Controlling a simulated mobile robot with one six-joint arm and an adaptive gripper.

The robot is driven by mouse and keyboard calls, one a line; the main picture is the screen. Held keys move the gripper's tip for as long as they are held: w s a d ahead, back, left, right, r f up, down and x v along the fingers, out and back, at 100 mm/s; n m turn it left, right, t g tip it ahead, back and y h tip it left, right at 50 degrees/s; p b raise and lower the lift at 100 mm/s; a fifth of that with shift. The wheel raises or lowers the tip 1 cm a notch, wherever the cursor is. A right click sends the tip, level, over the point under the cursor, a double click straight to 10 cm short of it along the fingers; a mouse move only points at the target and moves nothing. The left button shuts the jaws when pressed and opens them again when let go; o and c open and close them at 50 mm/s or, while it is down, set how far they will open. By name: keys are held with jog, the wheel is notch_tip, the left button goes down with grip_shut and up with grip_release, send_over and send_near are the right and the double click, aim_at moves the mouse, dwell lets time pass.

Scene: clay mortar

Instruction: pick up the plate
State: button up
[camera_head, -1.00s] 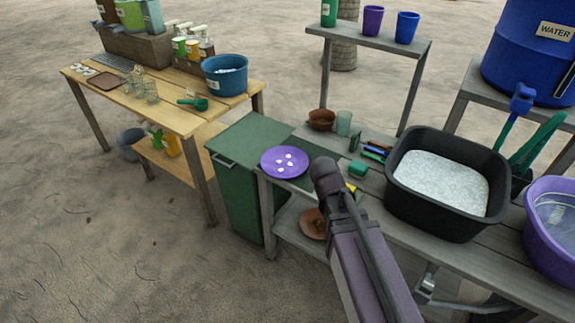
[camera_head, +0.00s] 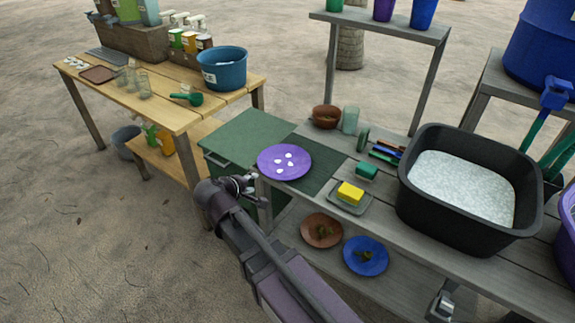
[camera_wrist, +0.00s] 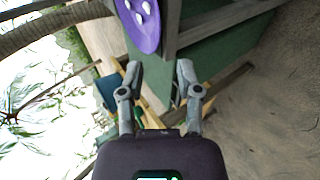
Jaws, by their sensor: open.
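A purple plate (camera_head: 284,161) with several white pieces on it lies flat at the left end of the grey bench, by the green cabinet. It also shows at the top of the wrist view (camera_wrist: 139,22), partly cut off. My gripper (camera_head: 246,184) is just left of and in front of the plate, near the bench corner. In the wrist view my gripper (camera_wrist: 160,74) is open and empty, its fingers apart from the plate. A brown plate (camera_head: 308,231) and a blue plate (camera_head: 353,261) with dark bits on them lie on the lower shelf.
A yellow sponge (camera_head: 350,192) on a grey dish, a green block (camera_head: 367,171) and a black tub (camera_head: 413,214) stand right of the purple plate. A brown bowl (camera_head: 327,115) and a glass (camera_head: 350,119) are behind. The green cabinet top (camera_head: 245,132) is clear.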

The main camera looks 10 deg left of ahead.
jog(key=shift+s+a+n+t+y, duration=0.15)
jog(key=shift+a+n, duration=0.1)
jog(key=shift+a, duration=0.4)
jog(key=shift+s+a+n+t+y, duration=0.15)
jog(key=shift+a+n, duration=0.1)
jog(key=shift+a, duration=0.4)
jog(key=shift+w+d, duration=0.1)
jog(key=shift+w, duration=0.1)
jog(key=b, duration=0.4)
send_near(265, 175)
jog(key=a+x, duration=0.1)
jog(key=x, duration=0.2)
jog(key=shift+d+b+x, duration=0.2)
jog(key=shift+b+x, duration=0.2)
jog(key=shift+x, duration=0.5)
jog(key=shift+f, duration=0.1)
jog(key=shift+d+b+x, duration=0.2)
jog(key=shift+b+x, duration=0.5)
jog(key=shift+x, duration=0.6)
jog(key=shift+d+b+x, duration=0.15)
jog(key=shift+b+x, duration=0.5)
jog(key=shift+x, duration=0.6)
jog(key=shift+c, duration=0.3)
